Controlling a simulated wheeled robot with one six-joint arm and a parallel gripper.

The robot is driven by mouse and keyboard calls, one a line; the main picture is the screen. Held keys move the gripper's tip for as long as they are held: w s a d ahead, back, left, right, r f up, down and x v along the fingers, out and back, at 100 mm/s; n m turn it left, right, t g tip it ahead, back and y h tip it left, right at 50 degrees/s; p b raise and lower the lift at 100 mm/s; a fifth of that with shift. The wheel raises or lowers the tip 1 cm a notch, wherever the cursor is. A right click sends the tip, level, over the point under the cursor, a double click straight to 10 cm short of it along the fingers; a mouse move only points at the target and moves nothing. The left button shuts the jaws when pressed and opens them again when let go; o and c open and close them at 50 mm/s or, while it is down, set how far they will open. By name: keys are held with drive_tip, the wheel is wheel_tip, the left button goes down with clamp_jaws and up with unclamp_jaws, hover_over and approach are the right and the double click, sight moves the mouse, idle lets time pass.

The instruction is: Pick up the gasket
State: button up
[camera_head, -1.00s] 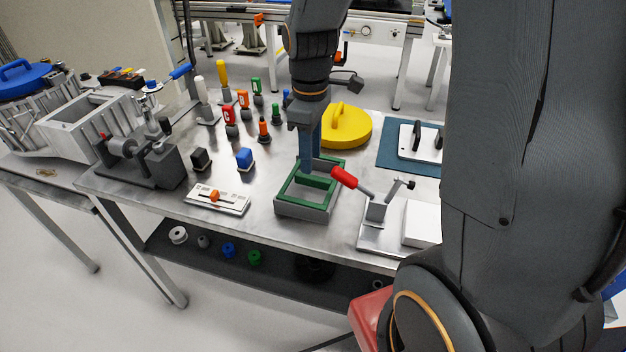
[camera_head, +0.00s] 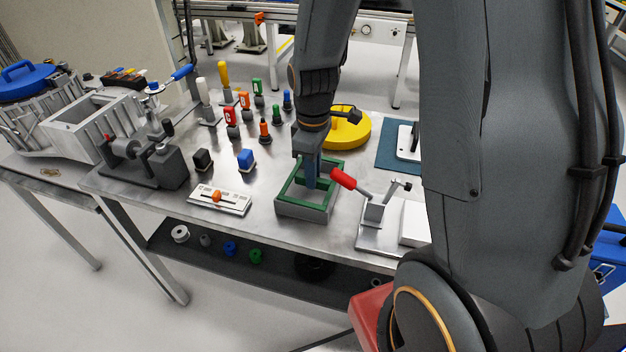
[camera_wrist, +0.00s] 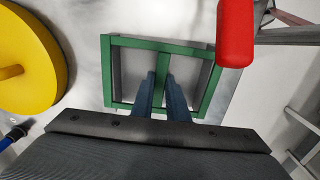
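The green gasket (camera_head: 284,201) is a rectangular frame with a crossbar and lies on a grey rectangular block (camera_head: 290,210) on the table. In the wrist view the gasket (camera_wrist: 208,95) looks flat, with its crossbar running between my fingers. My gripper (camera_head: 310,186) points down inside the gasket's outline. In the wrist view my gripper (camera_wrist: 161,74) has one finger on each side of the crossbar, near its middle. The fingers look slightly apart from the bar; contact cannot be made out. The lower fingertips are partly hidden in the head view.
A toggle clamp with a red handle (camera_head: 343,178) stands close at the right; the handle (camera_wrist: 235,32) also shows in the wrist view. A yellow lid (camera_head: 350,129) lies behind.

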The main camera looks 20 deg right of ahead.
clamp_jaws()
drive_tip(key=shift+r+b, duration=0.35)
drive_tip(key=shift+r, duration=0.45)
wheel_tip(320, 180, up, 2)
drive_tip(key=shift+r+b, duration=0.1)
drive_tip(key=shift+b, duration=0.25)
drive_tip(key=s+a+b, duration=0.1)
drive_tip(key=s+a, duration=0.2)
drive_tip(key=s, duration=0.1)
drive_tip(key=s+a+b, duration=0.1)
drive_tip(key=s+a, duration=0.2)
drive_tip(key=s, duration=0.1)
drive_tip(key=s+a+b, duration=0.2)
drive_tip(key=s+a, duration=0.1)
drive_tip(key=s, duration=0.1)
drive_tip(key=shift+s+a+f, duration=0.25)
drive_tip(key=shift+s+f, duration=0.05)
drive_tip(key=s+a+b, duration=0.1)
drive_tip(key=s+b, duration=0.1)
drive_tip(key=b, duration=0.3)
